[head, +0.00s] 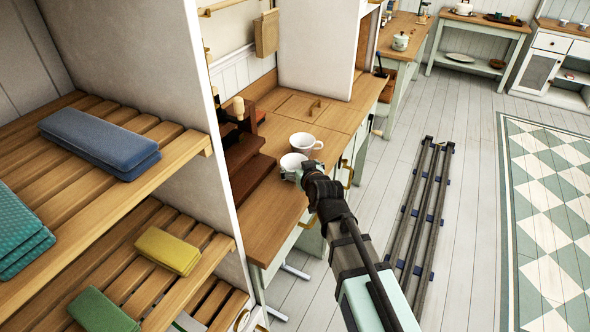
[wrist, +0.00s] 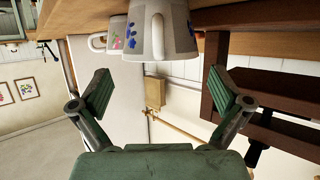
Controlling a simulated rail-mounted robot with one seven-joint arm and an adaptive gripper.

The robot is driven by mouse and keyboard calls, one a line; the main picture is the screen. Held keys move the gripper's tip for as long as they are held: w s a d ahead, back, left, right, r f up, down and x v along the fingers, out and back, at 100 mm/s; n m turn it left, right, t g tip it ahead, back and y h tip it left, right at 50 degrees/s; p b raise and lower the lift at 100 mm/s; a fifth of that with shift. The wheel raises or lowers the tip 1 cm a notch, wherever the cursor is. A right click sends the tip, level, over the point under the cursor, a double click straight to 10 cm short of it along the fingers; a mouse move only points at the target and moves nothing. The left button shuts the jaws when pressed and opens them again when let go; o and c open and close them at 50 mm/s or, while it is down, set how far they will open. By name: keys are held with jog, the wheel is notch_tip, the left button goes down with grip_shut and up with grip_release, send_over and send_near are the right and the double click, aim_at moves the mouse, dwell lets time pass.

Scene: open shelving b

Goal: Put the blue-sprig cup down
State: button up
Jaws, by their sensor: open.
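The blue-sprig cup (wrist: 172,30) is pale, with blue floral marks, and stands on the wooden counter in the upside-down wrist view. In the head view, the nearer cup (head: 292,162) stands upright on the counter right beside my gripper (head: 301,176). In the wrist view my gripper (wrist: 165,92) is open, its two fingers spread wide with nothing between them. The cup lies just beyond the fingertips, apart from both. My wrist hides part of the cup's near side in the head view.
A second cup (head: 304,142) with its handle to the right stands close behind; its sprigged side (wrist: 116,34) shows in the wrist view. A brown wooden rack (head: 246,160) stands left of the cups. The counter (head: 268,222) is clear toward the front. Slatted shelves (head: 190,150) stand at left.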

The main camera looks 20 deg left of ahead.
aim_at(291, 158)
jog(key=p+x, duration=0.2)
jog(key=x, duration=0.2)
jog(key=shift+a+r, duration=0.1)
jog(key=shift+w+a+f, duration=0.25)
jog(key=shift+w+f, duration=0.1)
jog(key=c, duration=0.9)
jog(key=shift+c, duration=0.7)
jog(key=shift+r, duration=0.15)
